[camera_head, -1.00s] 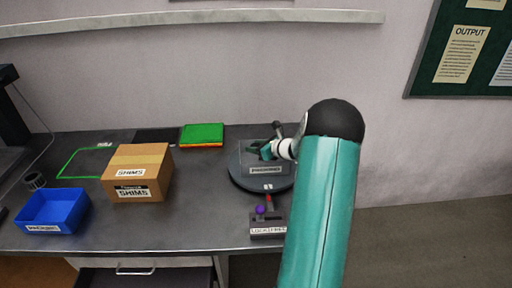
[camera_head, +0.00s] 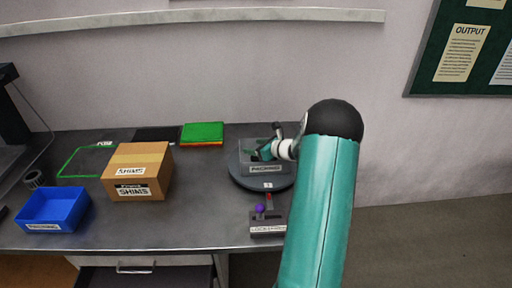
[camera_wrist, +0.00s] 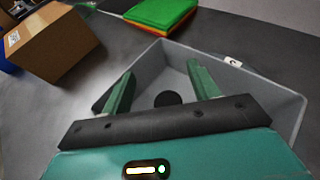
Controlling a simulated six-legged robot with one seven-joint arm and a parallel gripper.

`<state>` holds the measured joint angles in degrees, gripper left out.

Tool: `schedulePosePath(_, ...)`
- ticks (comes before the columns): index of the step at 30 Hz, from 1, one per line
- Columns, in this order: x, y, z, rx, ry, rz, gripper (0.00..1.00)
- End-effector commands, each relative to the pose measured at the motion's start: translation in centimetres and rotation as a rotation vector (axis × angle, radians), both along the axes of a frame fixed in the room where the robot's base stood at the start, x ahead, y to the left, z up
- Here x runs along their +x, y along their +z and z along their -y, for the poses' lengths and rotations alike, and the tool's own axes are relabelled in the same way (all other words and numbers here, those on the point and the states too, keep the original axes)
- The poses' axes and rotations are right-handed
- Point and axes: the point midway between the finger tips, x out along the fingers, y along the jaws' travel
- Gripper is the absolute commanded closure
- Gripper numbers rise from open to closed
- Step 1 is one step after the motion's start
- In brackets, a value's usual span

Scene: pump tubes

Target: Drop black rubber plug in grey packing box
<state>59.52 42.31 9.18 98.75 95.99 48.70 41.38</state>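The grey packing box (camera_head: 283,166) stands on a dark round turntable at the right of the bench, with a label on its front. In the wrist view the open box (camera_wrist: 285,98) fills the right and middle. The black rubber plug (camera_wrist: 167,98) shows as a dark round shape inside the box, low between my fingers. My gripper (camera_wrist: 161,70) is open, its two green fingers spread wide over the box interior, with clear space between each finger and the plug. In the head view my gripper (camera_head: 262,151) is small and partly hidden at the box.
A cardboard shims box (camera_head: 138,170) and a blue labelled bin (camera_head: 52,210) stand at left. A green-topped stack (camera_head: 202,133) lies behind. A small grey block with a purple knob (camera_head: 267,222) sits at the front edge. Bare bench lies between the cardboard box and turntable.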

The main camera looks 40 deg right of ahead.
Motion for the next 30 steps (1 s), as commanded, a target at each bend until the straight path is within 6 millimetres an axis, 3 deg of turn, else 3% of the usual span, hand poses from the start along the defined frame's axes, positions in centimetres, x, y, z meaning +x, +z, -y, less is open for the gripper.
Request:
schedulePosePath(1, -0.3, -0.8, -0.2, 0.008, 0.001, -0.013, 0.4)
schedulePosePath(5, -0.3, -0.9, -0.2, 0.008, 0.0, -0.014, 0.4)
schedulePosePath(11, -0.6, 0.6, -0.1, 0.007, -0.001, -0.014, 0.4)
schedulePosePath(24, -9.0, 4.5, 0.9, 0.003, -0.002, -0.007, 0.4)
schedulePosePath(30, -10.9, 5.3, 1.1, 0.003, -0.001, -0.006, 0.4)
